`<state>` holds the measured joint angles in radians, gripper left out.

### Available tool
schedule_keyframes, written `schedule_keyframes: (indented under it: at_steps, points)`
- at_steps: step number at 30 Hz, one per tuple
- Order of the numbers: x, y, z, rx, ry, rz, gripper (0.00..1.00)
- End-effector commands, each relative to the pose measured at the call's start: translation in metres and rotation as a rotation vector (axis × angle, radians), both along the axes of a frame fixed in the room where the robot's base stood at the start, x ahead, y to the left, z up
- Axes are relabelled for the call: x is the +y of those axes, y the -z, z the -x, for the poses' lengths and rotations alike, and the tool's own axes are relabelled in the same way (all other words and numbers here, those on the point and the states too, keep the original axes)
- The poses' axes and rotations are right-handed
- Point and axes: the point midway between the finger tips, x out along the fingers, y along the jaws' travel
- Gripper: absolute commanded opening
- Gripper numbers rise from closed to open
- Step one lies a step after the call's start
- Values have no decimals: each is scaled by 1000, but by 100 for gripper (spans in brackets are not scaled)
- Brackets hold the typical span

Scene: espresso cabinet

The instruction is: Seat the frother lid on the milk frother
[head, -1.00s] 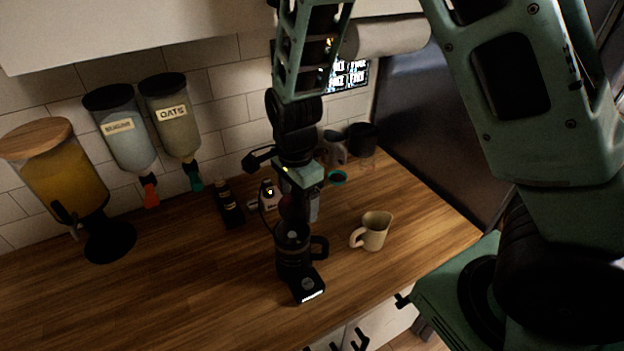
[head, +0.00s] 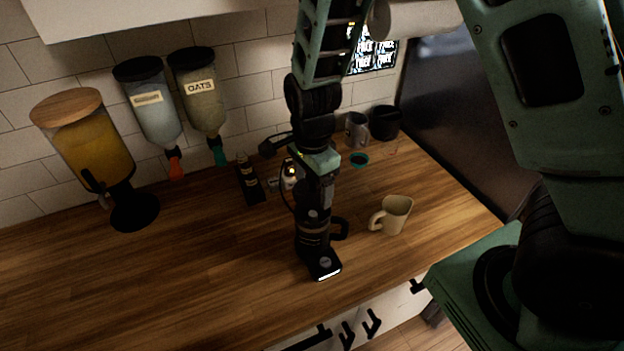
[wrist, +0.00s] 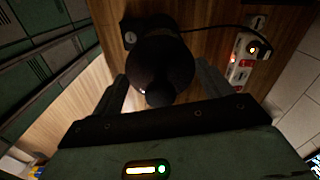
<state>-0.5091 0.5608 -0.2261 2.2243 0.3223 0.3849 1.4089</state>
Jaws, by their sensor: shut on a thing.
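The milk frother (head: 313,256) is black and stands upright on its base, which has a lit white strip, on the wooden counter. Its handle (head: 340,230) points right. My gripper (head: 313,215) is directly above the frother, pointing down. In the wrist view a dark round lid (wrist: 160,62) with a knob lies between my fingers (wrist: 160,90), and my gripper is shut on it. The lid covers the frother's mouth from above, so I cannot tell whether it is fully seated or slightly raised. In the head view the dark lid merges with the gripper and frother.
A beige mug (head: 397,212) stands just right of the frother. A power strip (wrist: 240,62) with a cable and a black box (head: 250,181) are behind. Dispensers (head: 84,140) line the wall. A grey cup (head: 357,130) is at the back. The left counter is clear.

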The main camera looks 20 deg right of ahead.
Motion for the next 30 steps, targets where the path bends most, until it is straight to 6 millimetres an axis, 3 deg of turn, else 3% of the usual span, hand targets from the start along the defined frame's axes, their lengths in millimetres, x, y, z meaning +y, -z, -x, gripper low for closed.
schedule_keyframes:
  at_steps: [3, 12, 30]
  points:
    - [0, 16, 0, 0, 1, 0, 56]
    - [0, 38, 0, 0, 1, 0, 56]
    - [0, 40, 0, -1, 0, 0, 56]
